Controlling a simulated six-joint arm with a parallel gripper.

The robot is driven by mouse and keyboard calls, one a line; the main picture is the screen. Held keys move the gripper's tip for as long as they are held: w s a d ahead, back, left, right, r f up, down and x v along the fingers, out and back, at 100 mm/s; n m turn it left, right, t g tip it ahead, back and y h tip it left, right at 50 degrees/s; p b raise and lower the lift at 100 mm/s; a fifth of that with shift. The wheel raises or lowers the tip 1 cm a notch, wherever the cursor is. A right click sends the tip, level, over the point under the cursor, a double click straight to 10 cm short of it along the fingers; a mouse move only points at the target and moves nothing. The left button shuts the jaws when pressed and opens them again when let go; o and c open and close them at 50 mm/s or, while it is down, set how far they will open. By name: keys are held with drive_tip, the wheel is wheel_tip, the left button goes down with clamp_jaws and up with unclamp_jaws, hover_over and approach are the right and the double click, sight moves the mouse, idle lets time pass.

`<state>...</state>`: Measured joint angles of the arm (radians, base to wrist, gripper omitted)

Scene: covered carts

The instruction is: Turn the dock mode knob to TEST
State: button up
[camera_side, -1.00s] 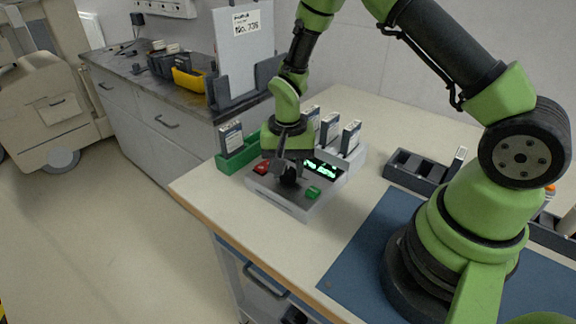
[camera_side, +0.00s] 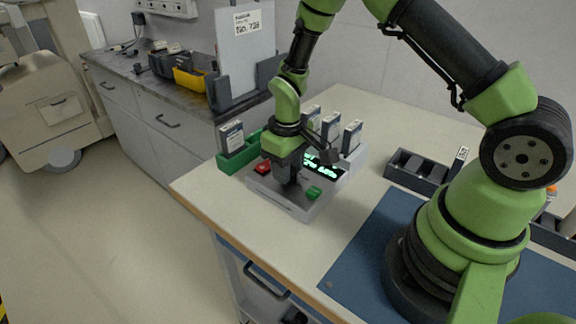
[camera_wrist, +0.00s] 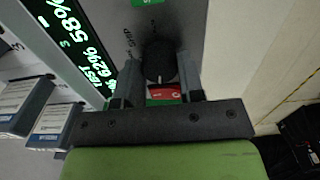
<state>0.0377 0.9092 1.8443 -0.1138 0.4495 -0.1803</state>
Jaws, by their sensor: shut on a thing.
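The dock mode knob (camera_wrist: 160,60) is a round black knob on the grey dock panel (camera_side: 300,208). In the wrist view it sits between the two fingers of my gripper (camera_wrist: 160,84), which is shut on it. A small pale mark on the knob points down toward the red button (camera_wrist: 164,93). In the side view my gripper (camera_side: 289,182) points down onto the panel and hides the knob. The dock display (camera_side: 324,166) is lit green; in the wrist view the display (camera_wrist: 78,45) shows percentages and a word that looks like TEST. Printed labels beside the knob are only partly readable.
A green button (camera_side: 313,193) sits on the panel's near right; the red button (camera_side: 262,168) is at its left. Battery-like packs stand behind, one in a green holder (camera_side: 238,158). A dark tray (camera_side: 417,170) is to the right. The front table strip is clear.

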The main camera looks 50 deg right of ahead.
drive_tip(key=shift+n, duration=0.8)
drive_tip(key=o, duration=0.9)
wheel_tip(320, 180, up, 10)
drive_tip(key=s+a+r+m+t, duration=0.1)
drive_tip(key=s+r+t, duration=0.15)
drive_tip(key=r, duration=0.35)
drive_tip(key=s+a+r+m+t, duration=0.1)
drive_tip(key=s+r+m, duration=0.1)
drive_tip(key=s+r, duration=0.3)
drive_tip(key=s+r+m+t, duration=0.1)
drive_tip(key=s+r, duration=0.1)
drive_tip(key=s, duration=0.1)
drive_tip(key=s+a+r+m+t+y, duration=0.1)
drive_tip(key=s, duration=0.2)
drive_tip(key=s+a+r+m+t+y, duration=0.1)
drive_tip(key=s+r, duration=0.1)
drive_tip(key=s, duration=0.2)
drive_tip(key=shift+r+t, duration=0.3)
drive_tip(key=shift+t, duration=0.05)
